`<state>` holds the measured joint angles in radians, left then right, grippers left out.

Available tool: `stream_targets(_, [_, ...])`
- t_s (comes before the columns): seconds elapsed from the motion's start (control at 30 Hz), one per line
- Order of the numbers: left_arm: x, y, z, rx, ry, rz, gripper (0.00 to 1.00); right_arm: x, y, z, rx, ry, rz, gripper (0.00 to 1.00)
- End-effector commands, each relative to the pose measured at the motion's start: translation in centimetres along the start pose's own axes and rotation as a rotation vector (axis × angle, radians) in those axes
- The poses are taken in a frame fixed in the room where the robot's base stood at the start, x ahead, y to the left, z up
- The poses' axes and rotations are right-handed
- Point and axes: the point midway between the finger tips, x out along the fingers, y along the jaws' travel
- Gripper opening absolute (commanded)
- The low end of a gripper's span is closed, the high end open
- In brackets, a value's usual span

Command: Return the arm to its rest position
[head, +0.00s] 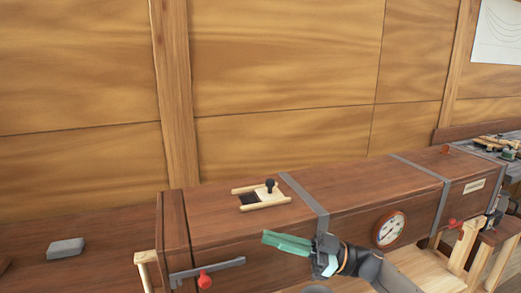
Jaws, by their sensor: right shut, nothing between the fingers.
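My right gripper (266,241) has teal fingers and is shut and empty. It is in front of the long brown wooden box (345,195), left of the round dial (389,229) on the box's front face. My right arm (365,264) comes in from the lower right. No clear gap shows between the fingers. I cannot tell from this one view how far the fingers are from the box front. My left gripper is not in view.
On the box top is a pale wooden slide frame (248,207) with a black knob (270,185). A grey latch bar (208,268) with a red knob (205,280) is on the box's left front. A grey block (66,248) lies at left. A wooden wall stands behind.

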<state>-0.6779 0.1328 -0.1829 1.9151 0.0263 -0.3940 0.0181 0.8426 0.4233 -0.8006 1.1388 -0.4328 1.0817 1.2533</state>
Motion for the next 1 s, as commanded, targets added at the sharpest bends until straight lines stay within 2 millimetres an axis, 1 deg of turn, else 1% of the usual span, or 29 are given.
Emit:
stream_targets(0.03, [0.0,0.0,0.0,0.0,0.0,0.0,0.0,0.0,-0.7,1.6,0.01,0.034,0.073,0.0])
stream_targets(0.17, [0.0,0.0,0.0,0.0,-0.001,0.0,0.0,-0.8,-1.5,5.0,0.013,0.074,0.289,0.0])
stream_targets(0.27, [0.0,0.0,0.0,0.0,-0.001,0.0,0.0,-2.4,-2.3,7.8,0.027,0.061,0.463,0.0])
stream_targets(0.37, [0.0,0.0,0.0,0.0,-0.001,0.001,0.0,-4.5,-3.5,10.7,0.052,0.014,0.634,0.0])
stream_targets(0.47, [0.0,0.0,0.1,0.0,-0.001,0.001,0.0,-7.3,-5.3,13.9,0.089,-0.071,0.796,0.0])
stream_targets(0.53, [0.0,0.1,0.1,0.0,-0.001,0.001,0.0,-9.5,-7.0,16.1,0.121,-0.149,0.9,0.0])
stream_targets(0.67, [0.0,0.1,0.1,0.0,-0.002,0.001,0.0,-14.0,-11.3,20.2,0.197,-0.331,1.063,0.0])
stream_targets(0.7, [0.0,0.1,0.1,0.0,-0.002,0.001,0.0,-15.4,-12.9,21.3,0.224,-0.396,1.104,0.0])
stream_targets(0.77, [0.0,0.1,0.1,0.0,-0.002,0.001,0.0,-17.6,-15.7,22.9,0.268,-0.498,1.155,0.0])
stream_targets(0.8, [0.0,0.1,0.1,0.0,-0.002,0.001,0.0,-18.9,-17.6,23.8,0.298,-0.566,1.182,0.0])
stream_targets(0.87, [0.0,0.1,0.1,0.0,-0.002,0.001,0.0,-20.8,-20.5,24.8,0.343,-0.667,1.211,0.0])
stream_targets(0.9, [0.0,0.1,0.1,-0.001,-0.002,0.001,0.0,-21.9,-22.4,25.4,0.372,-0.728,1.223,0.0])
stream_targets(1.0, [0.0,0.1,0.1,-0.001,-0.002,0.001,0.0,-24.1,-26.4,26.2,0.432,-0.858,1.235,0.0])
